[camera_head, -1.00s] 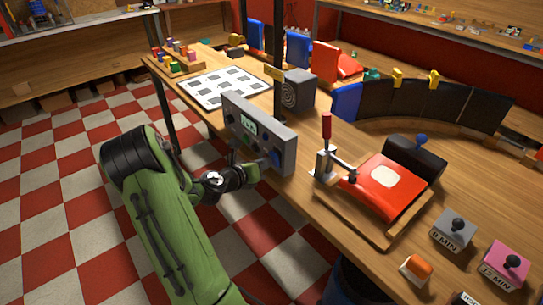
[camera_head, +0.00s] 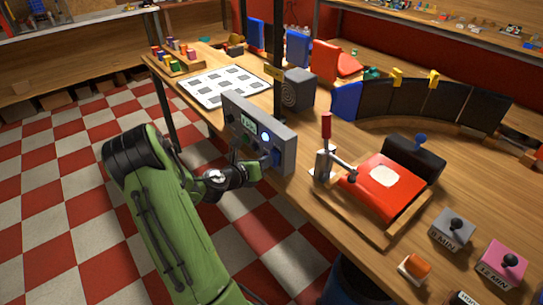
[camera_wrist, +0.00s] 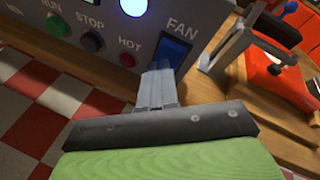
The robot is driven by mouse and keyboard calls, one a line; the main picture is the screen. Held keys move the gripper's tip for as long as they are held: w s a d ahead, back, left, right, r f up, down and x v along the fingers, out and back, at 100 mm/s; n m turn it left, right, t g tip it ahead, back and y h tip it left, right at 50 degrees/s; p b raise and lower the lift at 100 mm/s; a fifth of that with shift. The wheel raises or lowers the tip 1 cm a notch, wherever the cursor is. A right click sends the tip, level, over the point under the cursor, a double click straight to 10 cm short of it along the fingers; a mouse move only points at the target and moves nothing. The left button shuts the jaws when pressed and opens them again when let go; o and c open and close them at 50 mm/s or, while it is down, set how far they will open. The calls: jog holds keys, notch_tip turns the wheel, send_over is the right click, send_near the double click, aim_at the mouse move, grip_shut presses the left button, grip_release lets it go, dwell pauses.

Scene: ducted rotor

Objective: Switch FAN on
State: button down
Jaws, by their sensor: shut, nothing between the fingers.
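The grey control panel (camera_head: 250,120) stands at the table's near edge. Its FAN switch is a blue rocker (camera_wrist: 172,50) in a dark frame under the word FAN; it also shows in the head view (camera_head: 277,158). A round lamp (camera_head: 265,137) on the panel glows bluish white, and its edge shows in the wrist view (camera_wrist: 133,6). My gripper (camera_wrist: 160,74) is shut and empty, its fingertips at the rocker's lower end. The fingers cover that end, so I cannot tell whether they touch it or its exact tilt.
A red-handled lever clamp (camera_head: 325,150) stands right of the panel. Checkered floor (camera_head: 50,190) lies open at left.

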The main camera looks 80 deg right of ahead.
jog(key=shift+w+a+f, duration=0.35)
jog(key=shift+w+a, duration=0.1)
jog(key=shift+a, duration=0.1)
jog(key=shift+w+a+f+b, duration=0.3)
jog(key=shift+w+a+f, duration=0.25)
jog(key=shift+w+a, duration=0.25)
jog(key=shift+w+a+f+b, duration=0.25)
jog(key=shift+w+a+f, duration=0.25)
jog(key=shift+w+a, duration=0.3)
jog(key=shift+s+a, duration=0.1)
